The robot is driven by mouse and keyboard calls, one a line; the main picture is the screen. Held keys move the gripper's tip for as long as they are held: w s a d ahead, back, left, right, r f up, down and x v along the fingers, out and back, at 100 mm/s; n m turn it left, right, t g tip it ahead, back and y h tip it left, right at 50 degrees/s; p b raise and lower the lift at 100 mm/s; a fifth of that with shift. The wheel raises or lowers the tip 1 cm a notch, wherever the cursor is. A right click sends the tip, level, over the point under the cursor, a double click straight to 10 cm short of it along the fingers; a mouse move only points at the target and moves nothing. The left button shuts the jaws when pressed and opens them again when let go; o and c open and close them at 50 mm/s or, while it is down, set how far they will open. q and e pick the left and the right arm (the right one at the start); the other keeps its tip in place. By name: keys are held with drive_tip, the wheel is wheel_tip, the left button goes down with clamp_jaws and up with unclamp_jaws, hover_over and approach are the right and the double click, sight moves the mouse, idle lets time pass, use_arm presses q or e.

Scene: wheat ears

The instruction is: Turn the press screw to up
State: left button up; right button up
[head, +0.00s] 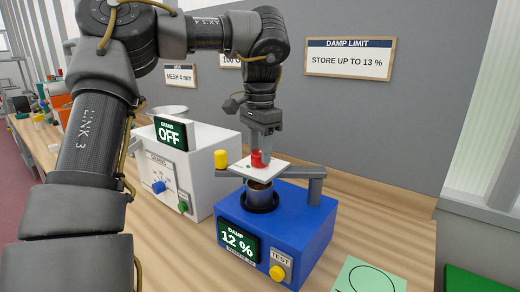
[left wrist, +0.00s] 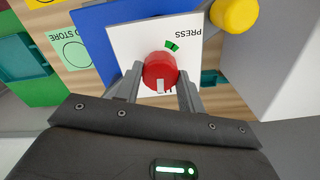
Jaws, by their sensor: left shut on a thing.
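The press screw is a red knob (left wrist: 160,71) with a white pointer mark, on a white plate (left wrist: 126,38) labelled PRESS. In the left wrist view the pointer mark faces the bottom of the picture, away from the green mark on the plate. My left gripper (left wrist: 160,85) is shut on the red knob, one finger on each side. In the head view the gripper (head: 262,150) comes down from above onto the red knob (head: 258,160). The plate sits over a metal cup (head: 259,194) on the blue damp tester (head: 300,222). My right gripper is not in view.
The tester's screen (head: 238,240) reads 12 %, with a yellow TEST button (head: 277,273) beside it. A white machine (head: 195,160) with an OFF screen stands left. A green card (head: 370,276) lies right.

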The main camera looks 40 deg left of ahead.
sight(260, 153)
use_arm(q)
drive_tip(key=o, duration=1)
drive_tip(key=shift+c, duration=0.2)
drive_tip(key=shift+r, duration=0.1)
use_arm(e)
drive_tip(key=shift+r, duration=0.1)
use_arm(q)
drive_tip(key=shift+r+p, duration=0.25)
drive_tip(key=shift+p, duration=0.05)
wheel_tip(260, 153, up, 10)
drive_tip(key=p, duration=0.9)
drive_tip(key=shift+p, duration=0.3)
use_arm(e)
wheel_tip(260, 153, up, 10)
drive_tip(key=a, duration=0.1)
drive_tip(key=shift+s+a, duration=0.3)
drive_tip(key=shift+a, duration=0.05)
